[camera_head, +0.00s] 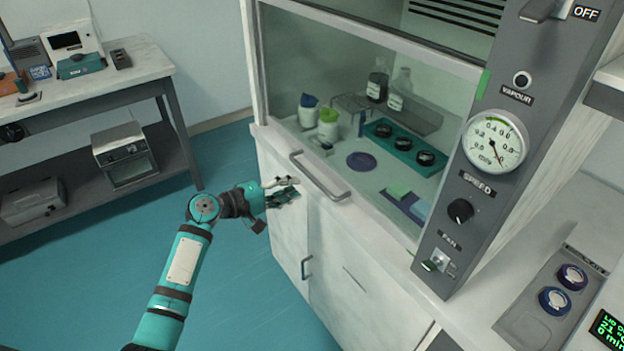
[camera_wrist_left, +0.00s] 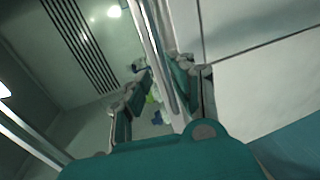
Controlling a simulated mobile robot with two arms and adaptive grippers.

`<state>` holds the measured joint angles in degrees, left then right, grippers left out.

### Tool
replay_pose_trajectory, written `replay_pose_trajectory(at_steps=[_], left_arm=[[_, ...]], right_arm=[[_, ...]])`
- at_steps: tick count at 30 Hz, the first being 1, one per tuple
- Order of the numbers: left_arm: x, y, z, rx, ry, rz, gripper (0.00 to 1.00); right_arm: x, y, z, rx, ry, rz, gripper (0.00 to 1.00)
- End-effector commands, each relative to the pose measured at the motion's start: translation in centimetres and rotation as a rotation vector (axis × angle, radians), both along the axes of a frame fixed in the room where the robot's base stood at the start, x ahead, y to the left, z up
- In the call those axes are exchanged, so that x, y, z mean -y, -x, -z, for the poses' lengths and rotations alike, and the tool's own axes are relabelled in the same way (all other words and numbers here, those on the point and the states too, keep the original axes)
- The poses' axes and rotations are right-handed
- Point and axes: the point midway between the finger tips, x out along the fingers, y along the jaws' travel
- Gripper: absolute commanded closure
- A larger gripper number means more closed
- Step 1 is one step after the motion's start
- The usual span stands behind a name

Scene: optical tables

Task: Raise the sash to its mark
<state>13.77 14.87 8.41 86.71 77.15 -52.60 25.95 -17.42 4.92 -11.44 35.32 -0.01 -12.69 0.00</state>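The fume hood's glass sash (camera_head: 345,75) is down, its lower edge near the front sill. A grey bar handle (camera_head: 320,178) runs along its bottom front. A green mark (camera_head: 483,84) is on the right post, near the sash's top rail. My left gripper (camera_head: 291,188) is just left of the handle, in front of the white cabinet, and looks clear of it. In the left wrist view its two fingers (camera_wrist_left: 158,92) stand apart, with a pale bar seen between them; contact cannot be told. My right gripper is in no view.
Inside the hood are bottles (camera_head: 377,86), a green tray with dark round items (camera_head: 404,143) and a purple disc (camera_head: 361,161). The control post carries a round dial (camera_head: 495,142) and a black knob (camera_head: 460,211). A side bench (camera_head: 140,75) stands left; the floor between is clear.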

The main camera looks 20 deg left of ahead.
Motion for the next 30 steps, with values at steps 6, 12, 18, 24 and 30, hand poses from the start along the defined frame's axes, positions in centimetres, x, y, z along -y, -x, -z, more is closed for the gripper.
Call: replay_pose_trajectory(at_steps=[6, 12, 18, 24, 30], left_arm=[[2.8, -3.4, 0.8, -0.001, 0.001, 0.003, 0.78], [4.0, -5.1, 1.3, -0.001, 0.001, 0.001, 0.78], [4.3, -5.4, 1.5, -0.001, -0.002, 0.001, 0.78], [4.3, -5.4, 1.5, 0.000, -0.001, 0.001, 0.82], [4.3, -5.4, 1.5, -0.001, -0.002, 0.000, 1.00]], right_arm=[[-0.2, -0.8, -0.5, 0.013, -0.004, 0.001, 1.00], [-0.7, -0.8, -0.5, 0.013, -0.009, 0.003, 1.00], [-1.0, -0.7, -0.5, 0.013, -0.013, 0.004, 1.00], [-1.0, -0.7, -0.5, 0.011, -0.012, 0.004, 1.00], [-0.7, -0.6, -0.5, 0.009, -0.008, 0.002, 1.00]])
